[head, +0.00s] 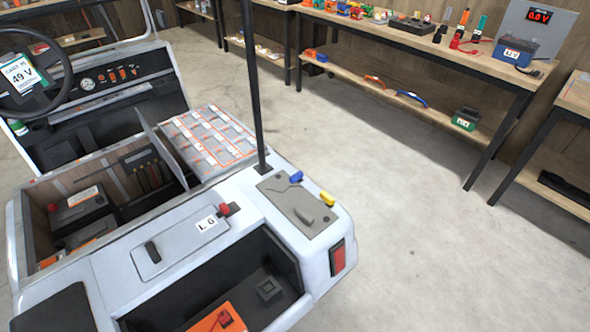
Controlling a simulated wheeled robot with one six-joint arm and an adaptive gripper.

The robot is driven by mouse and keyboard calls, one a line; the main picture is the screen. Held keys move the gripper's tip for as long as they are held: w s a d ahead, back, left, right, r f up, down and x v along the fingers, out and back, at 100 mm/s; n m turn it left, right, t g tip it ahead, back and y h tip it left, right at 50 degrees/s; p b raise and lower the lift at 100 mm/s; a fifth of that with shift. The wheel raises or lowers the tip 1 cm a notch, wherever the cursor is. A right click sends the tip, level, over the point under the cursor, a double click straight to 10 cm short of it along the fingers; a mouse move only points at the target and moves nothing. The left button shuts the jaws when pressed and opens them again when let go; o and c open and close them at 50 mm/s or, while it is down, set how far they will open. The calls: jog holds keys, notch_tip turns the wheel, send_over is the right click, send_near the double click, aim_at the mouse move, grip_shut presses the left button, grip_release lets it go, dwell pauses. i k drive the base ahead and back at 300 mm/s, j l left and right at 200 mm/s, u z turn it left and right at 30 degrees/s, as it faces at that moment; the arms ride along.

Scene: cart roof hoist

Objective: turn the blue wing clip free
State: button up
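The blue wing clip (296,177) sits at the far edge of a grey plate (279,203) on the white cart's rear corner. A yellow wing clip (327,198) sits on the same plate's right edge. A rounded grey grip (304,215) stands on the plate, near its right end. A thin dark line runs over the plate close to the blue clip. Whether the blue clip is seated or loose is too small to tell. My gripper is not in view.
A black post (255,90) rises beside the plate. A lidded hatch (180,242) marked L 6, an open bay with an orange-topped item (218,318), and a sorted parts tray (208,140) are nearby. Workbenches (425,45) line the back. The floor right of the cart is clear.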

aim_at(297, 176)
jog(key=i+l, duration=0.6)
jog(key=i+l+u, duration=0.1)
jog(key=i+l, duration=1.1)
jog(key=l, duration=0.3)
